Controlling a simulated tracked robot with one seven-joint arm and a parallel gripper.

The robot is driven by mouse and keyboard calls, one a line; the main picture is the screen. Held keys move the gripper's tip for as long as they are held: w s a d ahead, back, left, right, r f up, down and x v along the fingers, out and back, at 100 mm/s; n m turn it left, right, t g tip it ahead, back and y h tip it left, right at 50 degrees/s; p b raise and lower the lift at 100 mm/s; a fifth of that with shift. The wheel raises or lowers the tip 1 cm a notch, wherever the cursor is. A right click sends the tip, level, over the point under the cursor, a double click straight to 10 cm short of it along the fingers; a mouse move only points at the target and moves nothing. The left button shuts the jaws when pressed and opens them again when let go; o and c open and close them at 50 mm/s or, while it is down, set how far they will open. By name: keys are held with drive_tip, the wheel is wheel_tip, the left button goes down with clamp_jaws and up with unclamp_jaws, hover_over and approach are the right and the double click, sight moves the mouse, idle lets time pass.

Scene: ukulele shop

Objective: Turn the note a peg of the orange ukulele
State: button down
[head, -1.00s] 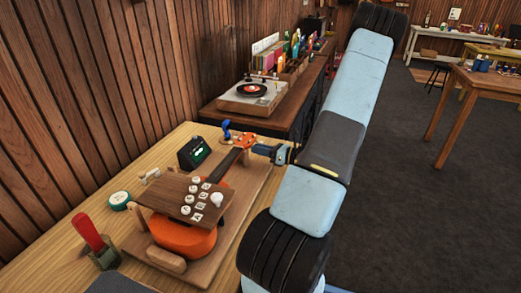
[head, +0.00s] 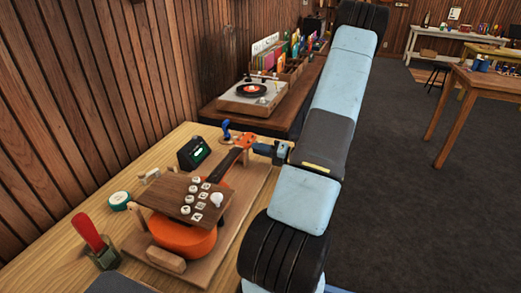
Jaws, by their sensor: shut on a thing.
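The orange ukulele (head: 184,238) lies on a wooden board on the workbench, its neck pointing away toward the back. A brown panel (head: 172,196) with several white lettered buttons covers much of its body. My gripper (head: 262,149) is at the right side of the orange headstock (head: 244,142), coming in from the right. It is shut on a tuning peg there. The jaws hide that peg, and its letter is too small to read.
A small black tuner with a green display (head: 193,152) stands left of the neck. A blue clip-like object (head: 226,129) is behind the headstock. A red-handled tool (head: 90,232) stands at front left. A record player (head: 252,95) sits on the cabinet behind.

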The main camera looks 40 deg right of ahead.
drive_tip(key=shift+m, duration=0.6)
drive_tip(key=c, duration=1.3)
unclamp_jaws()
drive_tip(key=shift+d, duration=0.1)
drive_tip(key=v, duration=1.3)
drive_tip(key=shift+s+d+f, duration=0.1)
drive_tip(key=shift+s+f, duration=0.05)
drive_tip(key=shift+s, duration=0.2)
